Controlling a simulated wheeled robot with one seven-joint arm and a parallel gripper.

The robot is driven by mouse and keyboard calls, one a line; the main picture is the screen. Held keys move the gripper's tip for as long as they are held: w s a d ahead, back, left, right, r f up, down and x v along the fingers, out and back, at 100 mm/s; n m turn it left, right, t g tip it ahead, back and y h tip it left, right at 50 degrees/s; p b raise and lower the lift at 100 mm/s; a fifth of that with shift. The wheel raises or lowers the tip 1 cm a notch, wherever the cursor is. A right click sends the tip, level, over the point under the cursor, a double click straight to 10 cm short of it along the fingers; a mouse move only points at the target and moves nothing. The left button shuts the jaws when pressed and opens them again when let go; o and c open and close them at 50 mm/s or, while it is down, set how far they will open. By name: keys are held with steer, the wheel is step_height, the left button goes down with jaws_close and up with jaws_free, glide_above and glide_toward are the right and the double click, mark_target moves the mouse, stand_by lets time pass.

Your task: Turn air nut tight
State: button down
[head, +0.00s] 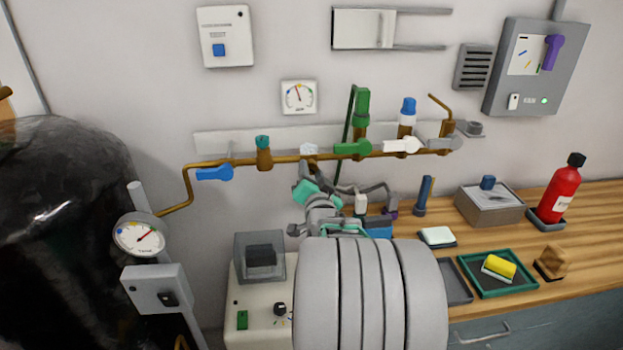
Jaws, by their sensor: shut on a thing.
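My gripper (309,180) is just below the brass pipe (285,159), at a short brass outlet (310,166) under the pale hexagonal cap (308,149). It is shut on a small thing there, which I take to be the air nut. My gripper and arm hide most of the nut, so its seating and thread cannot be seen. Grey and dark hose-like parts (372,188) show to the right of my gripper.
The pipe carries a blue lever (214,173), a green lever (352,148) and a white lever (401,146) close by. A round gauge (139,236) stands at left. A red bottle (562,190) and green tray (535,281) occupy the wooden bench (590,215).

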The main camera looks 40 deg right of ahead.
steer(key=shift+m+b, duration=0.35)
steer(key=shift+m, duration=0.45)
steer(key=c, duration=0.9)
jaws_free()
steer(key=shift+s, duration=0.1)
steer(key=b+v, duration=0.1)
steer(key=v, duration=0.6)
steer(key=shift+s+a, duration=0.25)
